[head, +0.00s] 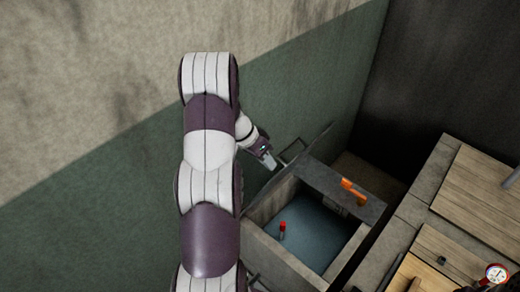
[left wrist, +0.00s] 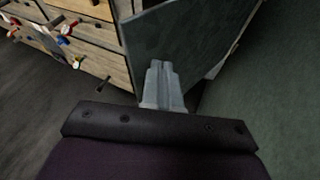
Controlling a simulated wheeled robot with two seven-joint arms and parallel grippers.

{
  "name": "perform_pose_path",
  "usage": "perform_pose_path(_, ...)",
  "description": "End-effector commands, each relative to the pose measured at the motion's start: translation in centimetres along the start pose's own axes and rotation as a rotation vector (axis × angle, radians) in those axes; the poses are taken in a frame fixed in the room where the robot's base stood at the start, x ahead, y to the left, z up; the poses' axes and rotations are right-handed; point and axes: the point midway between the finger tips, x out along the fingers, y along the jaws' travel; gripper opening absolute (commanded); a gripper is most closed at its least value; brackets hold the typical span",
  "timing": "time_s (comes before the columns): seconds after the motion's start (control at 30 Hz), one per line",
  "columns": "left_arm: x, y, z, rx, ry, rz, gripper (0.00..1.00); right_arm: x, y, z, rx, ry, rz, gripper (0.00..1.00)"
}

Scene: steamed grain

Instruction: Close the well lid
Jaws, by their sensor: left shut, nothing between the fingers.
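The well (head: 258,212) is a grey box against the wall, with its top open and blue-grey water (head: 312,235) showing inside. Its lid (head: 300,153) stands raised on the wall side and shows as a thin, nearly edge-on panel. In the left wrist view the lid (left wrist: 190,38) is a large dark grey-green panel just beyond the fingertips. My left gripper (head: 270,163) is shut and empty, close to the raised lid on its wall side. Its closed fingers also show in the left wrist view (left wrist: 160,72). I cannot tell whether they touch the lid. My right gripper is not in view.
An orange handle-like piece (head: 353,192) sits at the well's far rim, and a red-topped object (head: 282,230) is inside the well. A wooden-topped counter (head: 478,195) stands right, with a gauge (head: 497,273) near the corner. The green-and-beige wall (head: 120,170) is close on the left.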

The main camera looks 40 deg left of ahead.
Motion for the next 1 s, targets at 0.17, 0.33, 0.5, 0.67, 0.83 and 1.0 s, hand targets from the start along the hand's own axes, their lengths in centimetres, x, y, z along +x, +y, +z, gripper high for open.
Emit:
perform_pose_path(0.17,0.5,0.5,0.1,0.000,-0.001,-0.001,0.00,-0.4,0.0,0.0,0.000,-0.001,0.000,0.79)
perform_pose_path(0.33,0.5,0.5,0.1,0.000,-0.001,-0.001,0.00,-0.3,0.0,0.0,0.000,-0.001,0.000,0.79)
perform_pose_path(0.5,0.8,0.6,0.2,0.003,-0.002,-0.005,0.00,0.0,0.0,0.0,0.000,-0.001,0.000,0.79)
perform_pose_path(0.67,2.4,1.4,0.3,0.016,-0.009,-0.037,0.00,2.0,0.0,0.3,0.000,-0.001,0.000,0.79)
perform_pose_path(0.83,5.8,3.9,1.0,0.050,-0.025,-0.121,0.00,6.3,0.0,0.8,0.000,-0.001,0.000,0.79)
perform_pose_path(1.0,10.8,7.8,2.2,0.101,-0.048,-0.251,0.00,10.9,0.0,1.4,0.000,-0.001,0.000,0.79)
